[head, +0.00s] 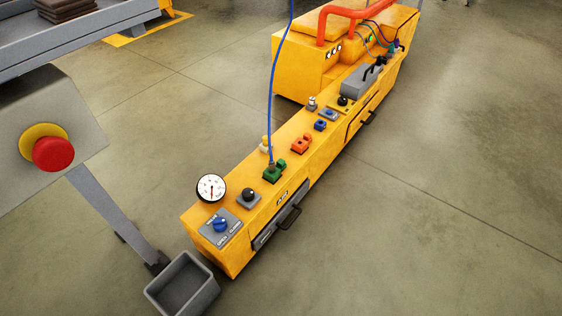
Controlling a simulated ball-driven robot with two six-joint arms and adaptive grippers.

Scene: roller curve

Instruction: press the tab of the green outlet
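The green outlet (274,174) sits on top of the long yellow console (320,150), between a black knob and an orange outlet. A blue hose (274,90) hangs from above and ends in a fitting at the green outlet. A small raised green part (282,163) shows on its right side; I cannot tell for sure that it is the tab. Neither of my grippers is in the head view.
Along the console stand a gauge (211,187), a blue rotary switch (220,224), a black knob (249,196), an orange outlet (301,144) and a blue outlet (320,125). A grey bin (183,288) and a red button (53,154) are at left. The floor (430,230) at right is clear.

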